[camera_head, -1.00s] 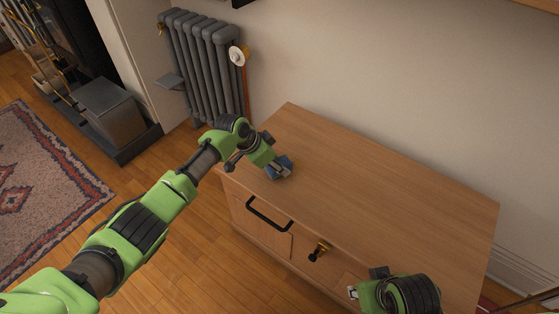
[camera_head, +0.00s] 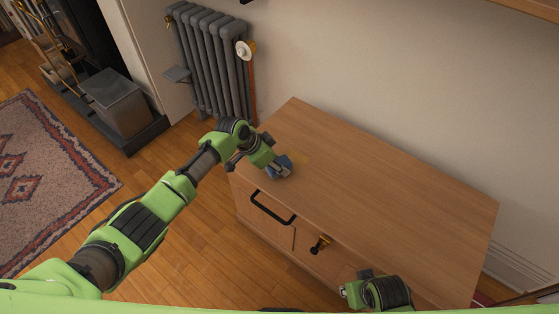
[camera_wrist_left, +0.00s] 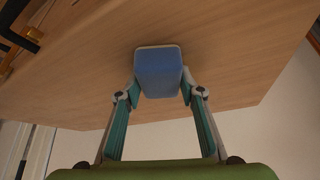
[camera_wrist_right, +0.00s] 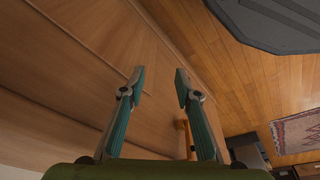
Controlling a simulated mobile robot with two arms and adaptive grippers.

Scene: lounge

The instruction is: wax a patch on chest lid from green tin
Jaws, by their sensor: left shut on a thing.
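The wooden chest lid (camera_head: 390,190) fills the centre of the head view. My left gripper (camera_head: 279,170) is shut on a blue applicator block (camera_head: 283,164), low over the lid's left end. In the left wrist view, the block (camera_wrist_left: 158,75) sits between both fingertips, its tan-edged far face at or very near the wood; contact is hard to confirm. A faint yellowish patch (camera_head: 301,158) shows on the lid just right of the block. My right gripper (camera_wrist_right: 160,75) is open and empty beside the chest's front. I see no green tin.
A grey radiator (camera_head: 212,65) stands against the wall behind the lid's left end. The rest of the lid is clear. A patterned rug (camera_head: 50,180) lies on the floor at left.

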